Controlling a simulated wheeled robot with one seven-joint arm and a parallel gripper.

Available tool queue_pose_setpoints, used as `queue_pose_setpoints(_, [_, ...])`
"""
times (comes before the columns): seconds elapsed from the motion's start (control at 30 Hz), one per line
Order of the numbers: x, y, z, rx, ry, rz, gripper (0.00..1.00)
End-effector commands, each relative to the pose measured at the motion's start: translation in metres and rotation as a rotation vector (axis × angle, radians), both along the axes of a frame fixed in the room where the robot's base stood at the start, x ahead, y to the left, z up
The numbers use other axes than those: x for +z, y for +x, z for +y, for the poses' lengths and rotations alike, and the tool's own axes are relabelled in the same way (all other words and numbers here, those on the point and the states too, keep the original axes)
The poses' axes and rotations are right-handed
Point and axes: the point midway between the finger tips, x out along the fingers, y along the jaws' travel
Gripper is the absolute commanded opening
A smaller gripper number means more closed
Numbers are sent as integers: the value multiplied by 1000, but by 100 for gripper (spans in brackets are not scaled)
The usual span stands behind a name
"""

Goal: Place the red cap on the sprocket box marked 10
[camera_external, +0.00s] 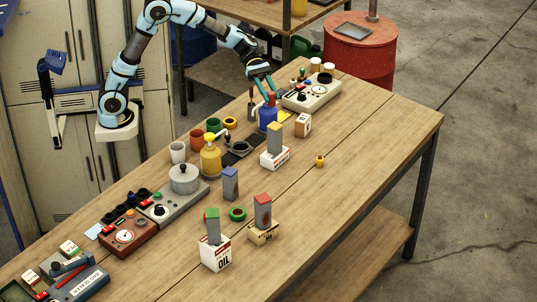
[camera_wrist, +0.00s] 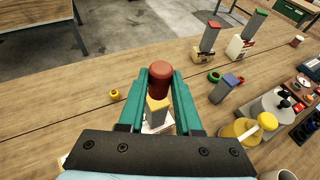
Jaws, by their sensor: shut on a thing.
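My gripper (camera_wrist: 159,85) is shut on the red cap (camera_wrist: 160,82), a dark red rounded cylinder held upright between the teal fingers. In the external view my gripper (camera_external: 269,97) is over the far part of the table, just above a blue container (camera_external: 267,117). I cannot tell which box is marked 10. Candidates are a tan box (camera_external: 264,236) with a red-topped grey block, a white box (camera_external: 274,160) with a yellow-topped block, and a small brown and white carton (camera_external: 303,125). In the wrist view the yellow-topped block (camera_wrist: 157,108) is partly hidden behind the cap.
A white box lettered OIL (camera_external: 215,254) with a green-topped block stands near the front. A yellow bottle (camera_external: 210,161), a grey pot (camera_external: 184,180) and a control panel (camera_external: 311,93) crowd the back side. The table's right part is clear around a small yellow piece (camera_external: 320,161).

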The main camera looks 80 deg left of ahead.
Motion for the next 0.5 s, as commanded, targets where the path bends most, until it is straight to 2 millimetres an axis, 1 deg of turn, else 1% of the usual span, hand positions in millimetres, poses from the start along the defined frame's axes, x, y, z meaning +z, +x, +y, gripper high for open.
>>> queue_pose_setpoints(0.03, [2,19,15,60,1,1,0])
queue_pose_setpoints(0.1, [2,45,35,149,0,1,0])
queue_pose_setpoints(0.2, [1,76,64,264,-1,4,0])
queue_pose_setpoints(0.33, [0,103,93,372,-4,8,0])
queue_pose_setpoints(0.5, [-1,126,121,466,-7,11,0])
